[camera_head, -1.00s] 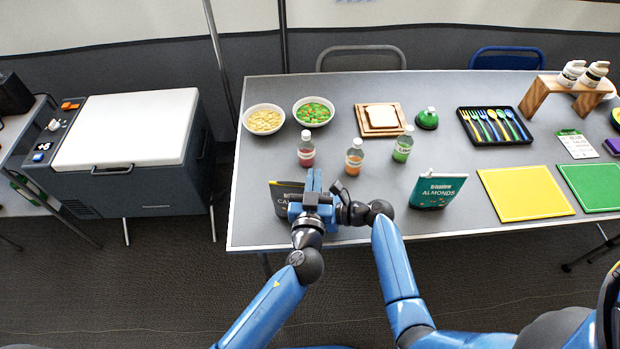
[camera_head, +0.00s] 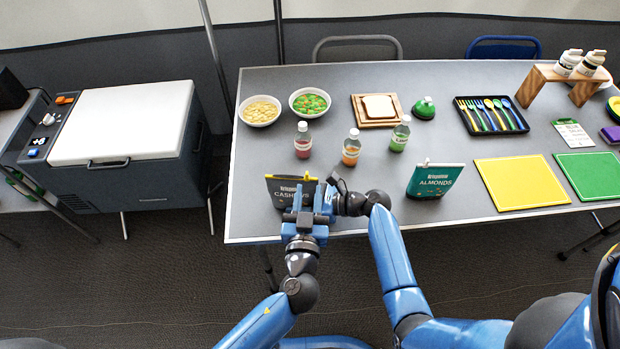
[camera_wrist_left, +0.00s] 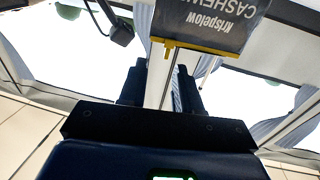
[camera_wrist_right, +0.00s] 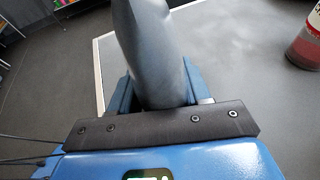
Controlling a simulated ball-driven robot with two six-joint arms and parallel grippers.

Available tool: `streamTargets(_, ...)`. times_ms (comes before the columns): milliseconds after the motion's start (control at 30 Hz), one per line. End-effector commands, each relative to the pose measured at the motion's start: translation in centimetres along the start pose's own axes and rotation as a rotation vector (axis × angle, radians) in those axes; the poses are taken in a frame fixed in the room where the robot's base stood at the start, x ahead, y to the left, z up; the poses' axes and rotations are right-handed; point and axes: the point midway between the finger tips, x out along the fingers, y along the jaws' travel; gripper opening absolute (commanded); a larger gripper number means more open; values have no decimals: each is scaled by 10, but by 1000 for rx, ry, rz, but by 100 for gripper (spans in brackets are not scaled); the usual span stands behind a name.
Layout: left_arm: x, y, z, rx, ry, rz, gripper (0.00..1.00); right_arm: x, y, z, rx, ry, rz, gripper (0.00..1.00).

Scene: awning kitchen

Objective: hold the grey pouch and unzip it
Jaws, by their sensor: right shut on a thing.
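The grey pouch (camera_head: 283,190), marked CASHEWS, stands near the table's front edge, its lower part hidden by my left gripper. In the left wrist view the pouch (camera_wrist_left: 215,22) appears upside down, with a yellow zip line along its edge and a yellow pull tab (camera_wrist_left: 168,50) near one end. My left gripper (camera_head: 308,205) is open and empty in front of the pouch; its fingers (camera_wrist_left: 160,85) are apart, short of the tab. My right gripper (camera_head: 330,190) is shut on the pouch's right side; the pouch (camera_wrist_right: 155,50) fills its jaws in the right wrist view.
A teal ALMONDS pouch (camera_head: 433,181) stands to the right. Behind are a red bottle (camera_head: 303,143), an orange bottle (camera_head: 351,150) and a green bottle (camera_head: 399,137). The yellow board (camera_head: 520,183) lies farther right. The table's front edge is close below my grippers.

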Motion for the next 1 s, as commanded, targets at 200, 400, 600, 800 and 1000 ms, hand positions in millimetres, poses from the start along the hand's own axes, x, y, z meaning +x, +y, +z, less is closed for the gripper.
streamTargets(200, -34, 1, 0, 1, 0, 4, 33, 0, 0, 1, -1, -1, 0, 22)
streamTargets(400, -48, 1, 0, 0, 1, 2, 33, 0, 0, 1, -1, -1, 0, 22)
streamTargets(600, -50, 0, -1, -1, 2, 0, 33, 0, 0, 1, -1, -1, 0, 22)
streamTargets(800, -50, 0, -1, -1, 1, 0, 33, 0, 0, 1, -1, -1, 0, 22)
streamTargets(1000, -50, 0, -13, -4, 3, -1, 33, 0, 0, 1, -1, -1, 0, 22)
